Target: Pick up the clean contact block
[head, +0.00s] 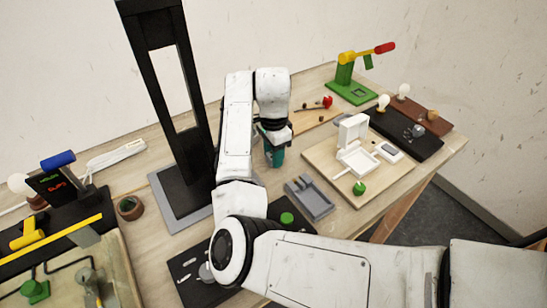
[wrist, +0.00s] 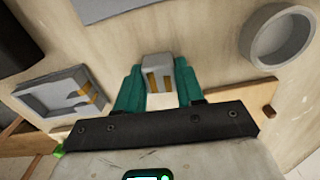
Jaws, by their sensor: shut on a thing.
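In the wrist view, my gripper (wrist: 159,84) has teal fingers on both sides of a grey contact block (wrist: 158,66) with gold strips on its face. The fingers are shut on it. In the head view, my gripper (head: 275,150) is above the middle of the table, and the block cannot be made out there. I cannot tell how high the block is above the table. A grey tray (wrist: 45,101) with gold-striped parts inside shows at the left of the wrist view.
A round grey bowl (wrist: 250,45) is at the upper right of the wrist view. In the head view, a shallow grey tray (head: 322,208) lies in front of my gripper. A wooden board (head: 383,190) with an open white box (head: 355,160) is to the right. A tall black frame (head: 150,75) stands left.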

